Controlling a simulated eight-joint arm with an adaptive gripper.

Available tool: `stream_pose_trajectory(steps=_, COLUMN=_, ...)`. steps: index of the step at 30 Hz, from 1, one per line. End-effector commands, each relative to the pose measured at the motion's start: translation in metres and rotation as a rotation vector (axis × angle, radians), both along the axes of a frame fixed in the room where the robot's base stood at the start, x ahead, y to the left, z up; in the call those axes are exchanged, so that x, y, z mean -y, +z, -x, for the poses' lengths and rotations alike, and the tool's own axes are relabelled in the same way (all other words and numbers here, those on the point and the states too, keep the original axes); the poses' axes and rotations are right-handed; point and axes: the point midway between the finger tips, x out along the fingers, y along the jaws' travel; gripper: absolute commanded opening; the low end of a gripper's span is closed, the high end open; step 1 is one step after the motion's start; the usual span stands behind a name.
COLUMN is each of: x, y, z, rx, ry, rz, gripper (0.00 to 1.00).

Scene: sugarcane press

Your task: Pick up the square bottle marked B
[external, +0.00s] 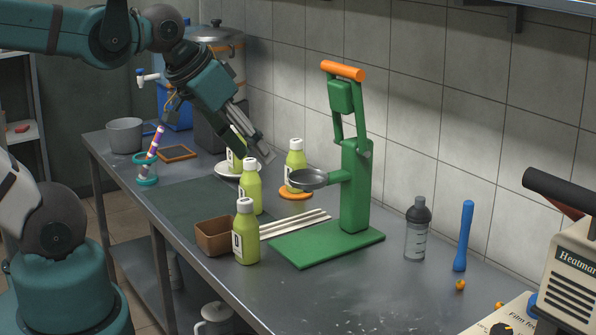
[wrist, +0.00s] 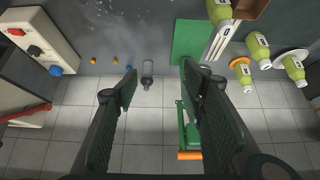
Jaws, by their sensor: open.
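Several yellow-green bottles with white caps and white labels stand on the table. One is in front (external: 246,247) beside a brown box, one behind it (external: 251,200), one on an orange coaster (external: 295,180), and one on a white plate (external: 236,161), partly hidden by my gripper. They also show in the wrist view at the upper right, including the coaster bottle (wrist: 246,82) and the plate bottle (wrist: 296,73). The label letters are too small to read surely, so I cannot tell which is B. My gripper (external: 256,148) is open and empty, above the table near the plate bottle.
A green press (external: 355,185) with an orange handle stands right of the bottles. The brown box (external: 213,236) and white sticks (external: 295,223) lie nearby. A shaker (external: 416,235), blue stick (external: 463,237) and heater machine (external: 572,270) stand at right. The front table (external: 350,290) is mostly clear.

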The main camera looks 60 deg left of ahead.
Motion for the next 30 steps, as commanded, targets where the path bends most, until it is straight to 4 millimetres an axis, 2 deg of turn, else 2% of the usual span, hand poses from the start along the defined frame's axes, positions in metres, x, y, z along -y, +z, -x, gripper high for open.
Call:
stream_pose_trajectory(steps=5, x=-0.006, y=-0.003, z=-0.006, rx=0.008, ry=0.016, rz=-0.003, gripper=0.41)
stream_pose_trajectory(steps=11, x=-0.023, y=-0.012, z=-0.026, rx=0.036, ry=0.065, rz=-0.014, gripper=0.41)
stream_pose_trajectory(steps=21, x=-0.077, y=-0.036, z=-0.075, rx=0.117, ry=0.198, rz=-0.044, gripper=0.41)
stream_pose_trajectory(steps=30, x=-0.129, y=-0.06, z=-0.109, rx=0.193, ry=0.31, rz=-0.07, gripper=0.41)
